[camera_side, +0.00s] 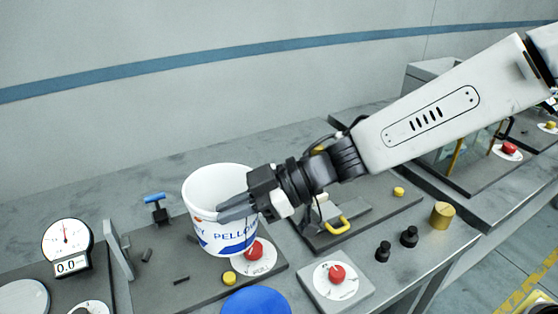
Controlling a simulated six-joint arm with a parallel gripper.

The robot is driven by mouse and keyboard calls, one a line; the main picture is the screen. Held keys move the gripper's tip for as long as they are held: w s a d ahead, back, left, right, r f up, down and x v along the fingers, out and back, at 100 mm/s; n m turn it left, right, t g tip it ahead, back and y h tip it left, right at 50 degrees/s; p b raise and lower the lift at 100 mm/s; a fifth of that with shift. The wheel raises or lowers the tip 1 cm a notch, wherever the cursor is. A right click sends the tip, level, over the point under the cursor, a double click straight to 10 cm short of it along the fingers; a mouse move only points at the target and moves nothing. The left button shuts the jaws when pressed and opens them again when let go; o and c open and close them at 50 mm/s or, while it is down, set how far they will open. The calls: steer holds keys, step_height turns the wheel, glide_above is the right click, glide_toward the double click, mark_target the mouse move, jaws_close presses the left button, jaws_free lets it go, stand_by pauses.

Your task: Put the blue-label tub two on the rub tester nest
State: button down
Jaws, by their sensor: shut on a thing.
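A white tub (205,184) with a blue label band and blue lettering, partly readable as "PELLO", is upright in the left middle of the side view. My gripper (238,209) reaches in from the right and is shut on the tub's right side near the rim. The tub hangs over or stands at a dark grey plate (205,292); I cannot tell whether its base touches it. The tub hides part of that plate. I cannot tell which fixture is the rub tester nest.
A red knob on a white dial (256,252) and a yellow button (229,278) sit close by the tub. A blue disc (256,302) is at the front edge. A blue-handled clamp (157,206) and a gauge (67,246) stand left. Black pegs (409,237) and a brass cylinder (442,215) are right.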

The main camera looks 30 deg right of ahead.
steer(key=d+m+t+h, duration=0.2)
steer(key=d, duration=2.7)
steer(key=shift+d+r+m+t, duration=0.15)
steer(key=shift+d+m+t, duration=0.15)
steer(key=shift+m, duration=0.1)
steer(key=shift+w, duration=0.15)
steer(key=w+a+f, duration=0.1)
steer(key=w+f, duration=0.8)
steer(key=w, duration=0.4)
steer(key=shift+a+f, duration=0.15)
steer(key=shift+a, duration=0.2)
steer(key=shift+w, duration=0.1)
